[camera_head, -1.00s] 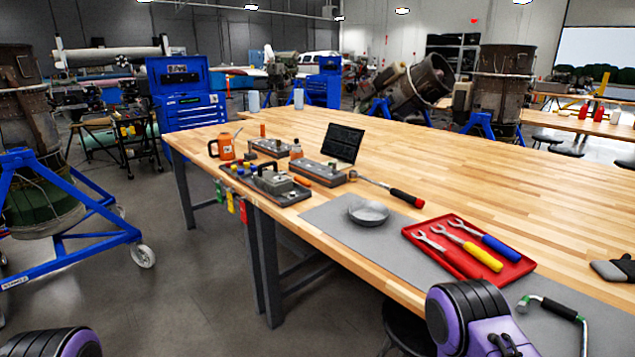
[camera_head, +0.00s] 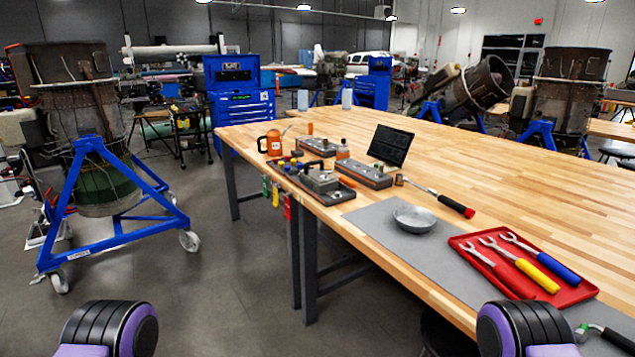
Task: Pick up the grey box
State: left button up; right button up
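Several grey box-like items stand at the left end of the wooden table (camera_head: 505,175). One grey box (camera_head: 320,181) with a dark handle sits on a dark tray (camera_head: 340,196) near the table's edge. A longer, low grey box (camera_head: 364,174) lies to the right of it, and another low grey box (camera_head: 317,148) lies behind. I cannot tell which of these is the task's grey box. Only purple and black links of my arms show at the bottom left and bottom right. Both grippers are out of the picture, and nothing of mine touches the boxes.
A grey mat (camera_head: 385,226) bears a metal bowl (camera_head: 414,219); a red tray (camera_head: 575,294) holds wrenches. A blue turbine stand (camera_head: 110,236) is at left; floor between is clear.

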aim_at(310, 177)
jog(key=u, duration=0.95)
jog(key=i, duration=3.65)
jog(key=z, duration=2.9)
jog(key=k, duration=0.25)
jog(key=u, duration=0.05)
